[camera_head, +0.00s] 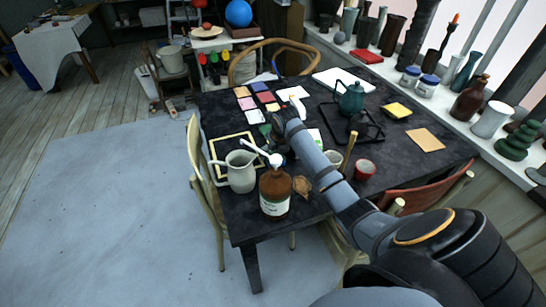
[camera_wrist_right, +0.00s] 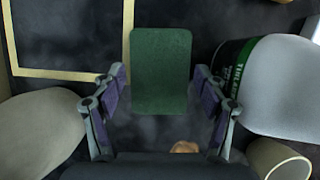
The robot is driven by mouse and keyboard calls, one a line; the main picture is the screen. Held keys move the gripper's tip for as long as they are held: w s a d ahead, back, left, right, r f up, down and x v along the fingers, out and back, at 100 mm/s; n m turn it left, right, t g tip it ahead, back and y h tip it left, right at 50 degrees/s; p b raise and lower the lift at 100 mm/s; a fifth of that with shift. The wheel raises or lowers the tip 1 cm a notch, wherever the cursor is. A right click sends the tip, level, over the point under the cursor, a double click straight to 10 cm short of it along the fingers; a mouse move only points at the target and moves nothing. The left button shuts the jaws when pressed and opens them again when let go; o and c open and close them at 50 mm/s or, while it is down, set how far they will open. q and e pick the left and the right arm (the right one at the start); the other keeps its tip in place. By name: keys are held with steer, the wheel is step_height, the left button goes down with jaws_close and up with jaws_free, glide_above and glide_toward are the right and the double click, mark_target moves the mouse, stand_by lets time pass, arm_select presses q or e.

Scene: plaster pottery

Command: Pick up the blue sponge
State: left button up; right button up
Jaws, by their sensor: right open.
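I cannot make out a blue sponge in either view. A dark green flat block (camera_wrist_right: 161,70), which may be a sponge, lies on the dark table between the fingertips of my right gripper (camera_wrist_right: 160,76). This gripper is open, with one finger on each side of the block and a gap on both sides. In the head view the green block (camera_head: 265,130) shows partly, beside the yellow frame. My right arm reaches over the table from the lower right and hides part of this area. My left gripper is not in view.
A pale pitcher (camera_head: 240,172) and brown bottle (camera_head: 275,194) stand near the front edge. In the right wrist view, a grey-white container with a green label (camera_wrist_right: 262,85) is close at right, and the yellow frame (camera_wrist_right: 127,35) at left. A yellow block (camera_head: 397,110) lies farther right.

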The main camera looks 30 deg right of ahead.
steer(key=shift+f, duration=0.25)
steer(key=shift+c, duration=0.2)
steer(key=c, duration=0.5)
steer(key=shift+o, duration=0.2)
steer(key=shift+r, duration=0.1)
step_height(320, 180, up, 5)
steer(key=p, duration=0.4)
steer(key=shift+f, duration=0.2)
steer(key=s+d+r+p, duration=0.2)
steer(key=s+r+p, duration=0.2)
steer(key=p, duration=0.5)
steer(key=s+d+r+p, duration=0.2)
steer(key=s+r+p, duration=0.2)
steer(key=s+p, duration=0.5)
steer(key=shift+d+r+p, duration=0.35)
steer(key=shift+r+p, duration=0.05)
steer(key=shift+p, duration=0.05)
steer(key=shift+s, duration=0.1)
